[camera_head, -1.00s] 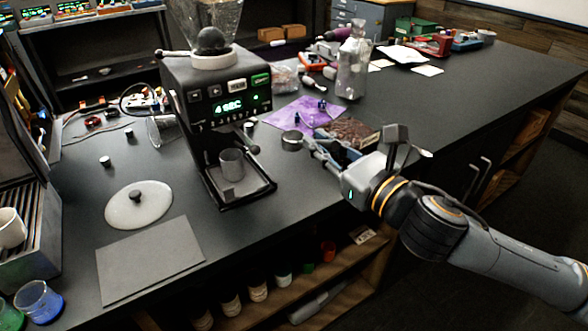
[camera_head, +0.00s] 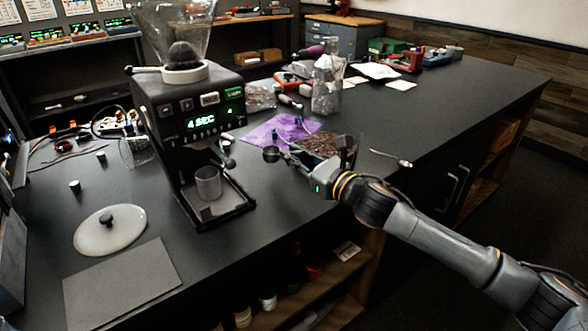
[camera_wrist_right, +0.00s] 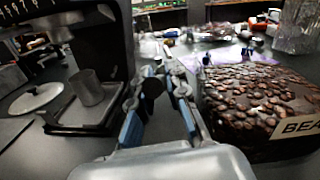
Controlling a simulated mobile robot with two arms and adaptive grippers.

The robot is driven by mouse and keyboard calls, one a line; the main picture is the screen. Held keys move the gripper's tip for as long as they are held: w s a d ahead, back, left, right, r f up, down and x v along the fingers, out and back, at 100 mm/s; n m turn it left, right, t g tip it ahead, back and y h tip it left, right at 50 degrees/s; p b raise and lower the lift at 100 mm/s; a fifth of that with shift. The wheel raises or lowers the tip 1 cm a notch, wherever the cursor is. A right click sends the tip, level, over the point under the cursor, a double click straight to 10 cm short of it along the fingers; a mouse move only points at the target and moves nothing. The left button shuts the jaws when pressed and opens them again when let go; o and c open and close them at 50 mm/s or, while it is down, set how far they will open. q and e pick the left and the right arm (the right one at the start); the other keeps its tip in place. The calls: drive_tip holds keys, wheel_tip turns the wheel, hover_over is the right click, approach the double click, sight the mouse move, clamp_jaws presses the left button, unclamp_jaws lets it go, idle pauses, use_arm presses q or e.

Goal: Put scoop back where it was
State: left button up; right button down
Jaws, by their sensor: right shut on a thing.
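My right gripper (camera_head: 295,162) is shut on the scoop, whose small dark round cup (camera_head: 271,154) sticks out to the left past the fingertips. In the right wrist view the scoop (camera_wrist_right: 152,88) shows as a dark round shape between the two blue-sided fingers (camera_wrist_right: 157,112). The gripper is just left of and in front of the container of dark coffee beans (camera_head: 325,145). In the wrist view this bean container (camera_wrist_right: 255,100) is close on the right, with a label that begins "BEA". My left gripper is not in view.
The grinder (camera_head: 190,115) stands left of the gripper with a metal cup (camera_head: 208,183) on its tray. A purple cloth (camera_head: 275,130) and a glass bottle (camera_head: 327,85) are behind. A thin tool (camera_head: 392,157) lies right of the beans. The right counter is mostly clear.

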drive_tip(key=shift+w+f, duration=0.25)
drive_tip(key=f, duration=0.3)
drive_tip(key=shift+w+f, duration=0.2)
drive_tip(key=shift+f, duration=0.05)
drive_tip(key=shift+f, duration=0.2)
drive_tip(key=c, duration=1.3)
unclamp_jaws()
drive_tip(key=shift+c, duration=0.2)
